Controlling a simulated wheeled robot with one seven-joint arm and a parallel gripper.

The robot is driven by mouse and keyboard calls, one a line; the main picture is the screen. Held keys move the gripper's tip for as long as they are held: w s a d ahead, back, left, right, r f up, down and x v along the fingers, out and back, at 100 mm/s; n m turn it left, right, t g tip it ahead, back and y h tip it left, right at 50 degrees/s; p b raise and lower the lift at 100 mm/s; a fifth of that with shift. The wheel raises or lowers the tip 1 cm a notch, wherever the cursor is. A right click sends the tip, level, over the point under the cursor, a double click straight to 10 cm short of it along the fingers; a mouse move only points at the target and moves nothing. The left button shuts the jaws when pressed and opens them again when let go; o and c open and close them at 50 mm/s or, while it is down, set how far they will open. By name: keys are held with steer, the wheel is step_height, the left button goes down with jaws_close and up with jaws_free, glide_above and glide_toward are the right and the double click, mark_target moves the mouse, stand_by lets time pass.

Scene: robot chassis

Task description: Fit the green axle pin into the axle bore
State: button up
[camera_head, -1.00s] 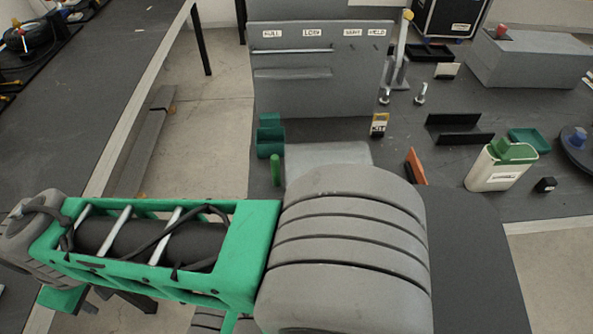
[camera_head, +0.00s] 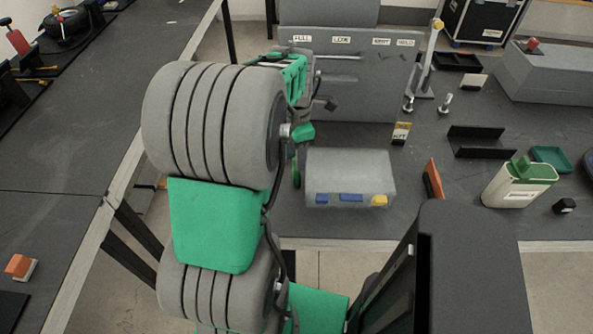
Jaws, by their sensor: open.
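The green axle pin (camera_head: 296,176) stands upright at the left of a grey block, partly covered by my arm. My gripper (camera_head: 297,150) hangs down at the pin's upper part, small and mostly hidden behind my arm. Its jaws are open, but I cannot tell whether the pin is between them. The grey block (camera_head: 350,172) has blue and yellow pieces along its front. I cannot make out the axle bore.
A grey panel with labels (camera_head: 350,75) stands behind. To the right are an orange plate (camera_head: 433,179), a dark channel (camera_head: 476,142), a white-green container (camera_head: 519,184) and a lever (camera_head: 428,60). The table's front edge lies below the block.

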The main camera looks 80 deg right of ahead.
mark_target(297, 172)
step_height(297, 172, down, 5)
steer(key=shift+f+p, duration=0.1)
steer(key=shift+p, duration=0.2)
jaws_close()
stand_by(0.5)
